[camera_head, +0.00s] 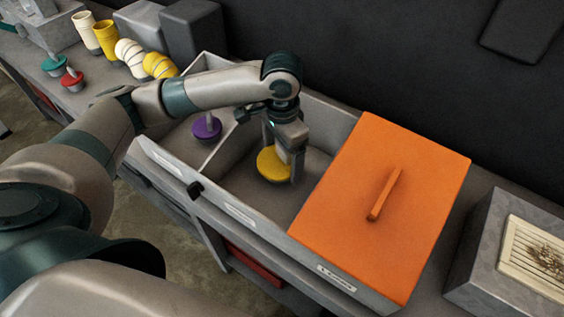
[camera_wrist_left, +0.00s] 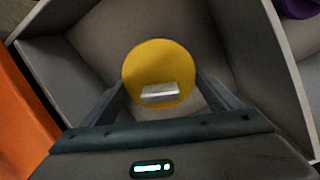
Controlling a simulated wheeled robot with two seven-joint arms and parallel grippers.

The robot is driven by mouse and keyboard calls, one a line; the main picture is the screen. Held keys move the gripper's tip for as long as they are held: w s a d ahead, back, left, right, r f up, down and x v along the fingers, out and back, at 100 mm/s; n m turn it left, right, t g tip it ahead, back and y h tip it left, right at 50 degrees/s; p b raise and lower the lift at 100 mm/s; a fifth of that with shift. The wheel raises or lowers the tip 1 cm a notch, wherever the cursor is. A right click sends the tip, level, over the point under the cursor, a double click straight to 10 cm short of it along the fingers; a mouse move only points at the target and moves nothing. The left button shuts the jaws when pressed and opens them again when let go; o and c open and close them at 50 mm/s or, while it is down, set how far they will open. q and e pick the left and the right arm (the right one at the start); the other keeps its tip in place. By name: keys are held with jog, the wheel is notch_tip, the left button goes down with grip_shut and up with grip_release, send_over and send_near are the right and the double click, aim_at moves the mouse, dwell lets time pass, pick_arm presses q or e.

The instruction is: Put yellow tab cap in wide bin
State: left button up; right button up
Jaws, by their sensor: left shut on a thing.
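The yellow tab cap (camera_head: 272,166) is a round yellow disc with a pale tab on top. The cap also shows in the left wrist view (camera_wrist_left: 158,68), with the tab facing the camera. It is inside the walls of the middle compartment of the grey bin (camera_head: 317,161); I cannot tell whether it touches the floor. My right gripper is not in view.
A purple cap (camera_head: 207,127) lies in the compartment to the left. An orange lid (camera_head: 350,200) with a handle covers the right compartment. Teal (camera_head: 54,63) and red (camera_head: 71,78) caps and several duct pieces stand at the far left. A grey box (camera_head: 490,240) stands at the right.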

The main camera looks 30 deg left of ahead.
pick_arm(q)
jog(key=shift+f, duration=1.35)
jog(key=o, duration=1)
jog(key=shift+f, duration=0.1)
jog(key=shift+o, duration=0.2)
notch_tip(320, 180, up, 11)
jog(key=shift+f+b, duration=0.1)
jog(key=shift+b, duration=0.75)
jog(key=shift+r, duration=0.75)
jog(key=shift+f, duration=0.1)
